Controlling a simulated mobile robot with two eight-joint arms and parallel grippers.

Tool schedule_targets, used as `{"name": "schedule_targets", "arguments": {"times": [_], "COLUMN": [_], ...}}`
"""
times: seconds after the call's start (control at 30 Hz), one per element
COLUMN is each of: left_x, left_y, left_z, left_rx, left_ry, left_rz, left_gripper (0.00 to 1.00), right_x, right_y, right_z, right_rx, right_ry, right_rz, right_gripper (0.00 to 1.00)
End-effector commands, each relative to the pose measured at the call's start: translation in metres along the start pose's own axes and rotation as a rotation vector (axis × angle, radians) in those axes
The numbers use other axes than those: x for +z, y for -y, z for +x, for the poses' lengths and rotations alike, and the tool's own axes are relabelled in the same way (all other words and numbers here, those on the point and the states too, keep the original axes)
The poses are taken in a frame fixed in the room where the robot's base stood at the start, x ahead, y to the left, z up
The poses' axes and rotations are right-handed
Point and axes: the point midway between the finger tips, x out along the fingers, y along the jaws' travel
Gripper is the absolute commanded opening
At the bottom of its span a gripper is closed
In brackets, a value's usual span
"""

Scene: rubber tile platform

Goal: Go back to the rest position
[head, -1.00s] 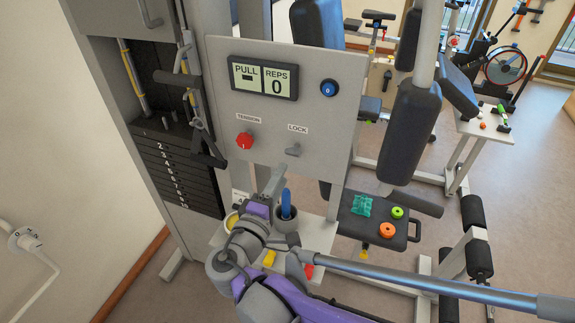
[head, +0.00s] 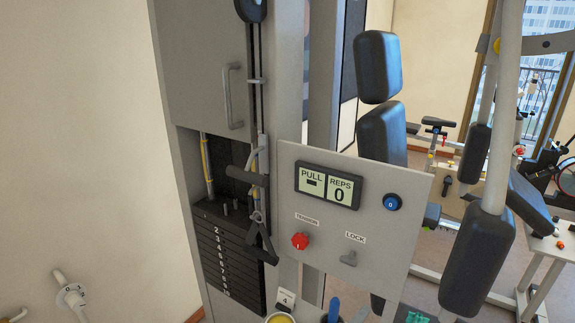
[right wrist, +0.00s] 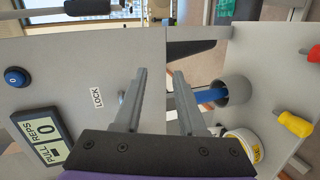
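My right gripper (right wrist: 160,78) is open in the right wrist view, its two grey fingers apart with nothing held between them. My left gripper is in neither current view.
A grey cup (right wrist: 236,90) holding a blue-handled item, a yellow-rimmed container (right wrist: 243,146) and a yellow tool (right wrist: 294,123) are beside the gripper. A hanging handle (head: 262,244), weight stack (head: 225,262) and padded frame (head: 475,262) flank the panel.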

Motion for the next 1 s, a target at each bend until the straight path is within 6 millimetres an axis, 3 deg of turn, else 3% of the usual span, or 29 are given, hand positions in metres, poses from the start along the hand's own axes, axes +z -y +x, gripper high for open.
{"name": "schedule_targets", "arguments": {"times": [0.03,0.1,0.2,0.3,0.4,0.6,1.0], "left_x": [-0.004,-0.008,-0.013,-0.018,-0.022,-0.027,-0.028], "left_y": [0.000,0.000,0.000,0.000,0.000,0.000,0.000], "left_z": [-0.005,-0.010,-0.016,-0.022,-0.027,-0.033,-0.033], "left_rx": [0.000,0.000,0.000,0.000,0.000,0.000,0.000], "left_ry": [-0.003,-0.005,-0.009,-0.013,-0.016,-0.020,-0.020], "left_rz": [0.000,0.000,0.000,0.000,0.000,0.000,0.000], "left_gripper": [0.50,0.50,0.50,0.50,0.50,0.50,0.50], "right_x": [0.028,0.061,0.097,0.120,0.130,0.129,0.127], "right_y": [0.008,0.029,0.058,0.082,0.099,0.111,0.114], "right_z": [0.006,0.008,-0.001,-0.019,-0.039,-0.064,-0.069], "right_rx": [-0.094,-0.243,-0.442,-0.618,-0.757,-0.909,-0.943], "right_ry": [0.044,0.093,0.148,0.186,0.205,0.207,0.202], "right_rz": [0.046,0.129,0.273,0.444,0.617,0.859,0.914], "right_gripper": [0.40,0.40,0.40,0.40,0.40,0.40,0.40]}}
